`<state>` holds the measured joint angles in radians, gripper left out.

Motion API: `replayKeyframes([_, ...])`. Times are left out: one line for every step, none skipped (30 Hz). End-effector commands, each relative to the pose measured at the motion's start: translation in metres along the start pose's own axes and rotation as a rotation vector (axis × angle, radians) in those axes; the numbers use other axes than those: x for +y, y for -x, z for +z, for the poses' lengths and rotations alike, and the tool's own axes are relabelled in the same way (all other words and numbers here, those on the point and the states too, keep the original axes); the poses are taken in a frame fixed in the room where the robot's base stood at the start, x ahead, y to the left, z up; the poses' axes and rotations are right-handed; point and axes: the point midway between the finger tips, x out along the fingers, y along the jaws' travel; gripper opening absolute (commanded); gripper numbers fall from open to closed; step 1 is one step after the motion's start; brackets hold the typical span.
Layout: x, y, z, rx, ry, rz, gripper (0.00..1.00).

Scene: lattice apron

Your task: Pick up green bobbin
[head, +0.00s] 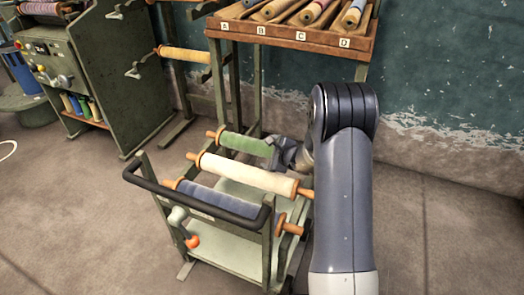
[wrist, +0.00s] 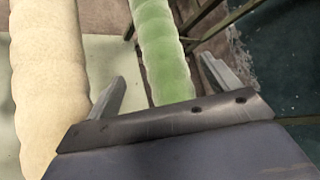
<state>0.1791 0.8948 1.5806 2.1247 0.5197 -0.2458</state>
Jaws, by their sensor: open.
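The green bobbin (head: 246,144) lies across the far end of a small green cart, its wooden handle (head: 212,134) showing at the left. My gripper (head: 287,152) is at its right end, hiding that end in the head view. In the wrist view the green bobbin (wrist: 162,55) runs up between the two fingers of my gripper (wrist: 165,82). The fingers are apart, one on each side of the green bobbin. I cannot tell whether either finger touches it.
A cream bobbin (head: 250,174) lies beside the green one, also in the wrist view (wrist: 48,80), close to the left finger. A blue bobbin (head: 215,197) lies nearer the cart's black handle (head: 190,200). A labelled rack (head: 290,38) stands behind, against the wall.

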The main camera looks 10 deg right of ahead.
Motion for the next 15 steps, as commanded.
replayKeyframes([0.0, -0.004, 0.0, -0.001, 0.001, 0.0, 0.84])
replayKeyframes([0.0, -0.005, 0.0, -0.001, 0.0, 0.0, 0.84])
replayKeyframes([0.0, -0.007, 0.0, 0.0, 0.0, 0.0, 0.84])
replayKeyframes([0.0, -0.01, -0.001, 0.0, 0.0, 0.001, 0.84])
replayKeyframes([0.0, -0.013, -0.001, 0.0, 0.001, 0.0, 0.84])
replayKeyframes([-0.001, -0.018, -0.001, 0.0, 0.001, 0.0, 0.84])
replayKeyframes([-0.001, -0.022, -0.002, 0.0, 0.001, 0.001, 0.84])
replayKeyframes([-0.001, -0.027, -0.002, 0.001, 0.001, 0.001, 0.84])
replayKeyframes([-0.002, -0.033, -0.003, 0.0, 0.001, 0.001, 0.84])
replayKeyframes([-0.002, -0.037, -0.003, 0.0, 0.002, 0.001, 0.84])
replayKeyframes([-0.002, -0.041, -0.003, -0.001, 0.002, 0.001, 0.84])
replayKeyframes([-0.002, -0.046, -0.002, -0.001, 0.003, 0.001, 0.84])
replayKeyframes([-0.002, -0.049, -0.002, -0.001, 0.002, 0.001, 0.84])
replayKeyframes([-0.002, -0.051, -0.003, 0.0, 0.001, 0.001, 0.84])
replayKeyframes([-0.002, -0.054, -0.003, 0.0, 0.001, 0.0, 0.84])
